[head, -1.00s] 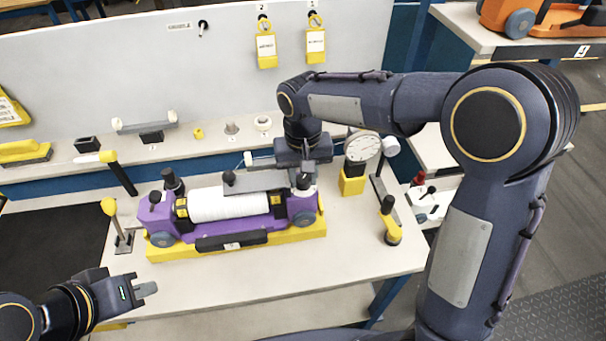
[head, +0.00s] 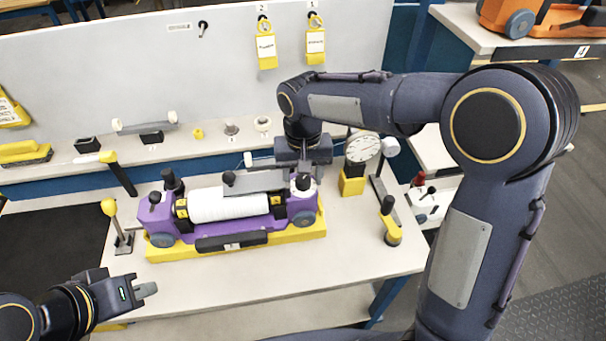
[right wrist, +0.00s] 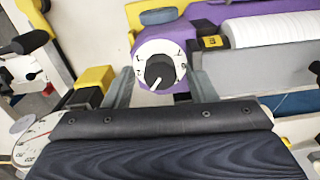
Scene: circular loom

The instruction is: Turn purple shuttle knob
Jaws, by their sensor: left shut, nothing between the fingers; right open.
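The purple shuttle (head: 160,222) sits in a yellow cradle on the table, with a white thread roll in its middle. Its dark knob (right wrist: 160,72), with a white pointer on a white dial, shows in the right wrist view; it also shows at the shuttle's right end in the head view (head: 303,182). My right gripper (right wrist: 160,82) is open, its two grey fingers on either side of the dial; contact cannot be told. My left gripper (head: 148,289) is shut and empty near the table's front left, away from the shuttle.
A round gauge (head: 362,147) on a yellow block stands right of the shuttle. A yellow-based lever (head: 391,222) is near the right edge and a yellow-knobbed lever (head: 116,222) at the left. The front of the table is clear.

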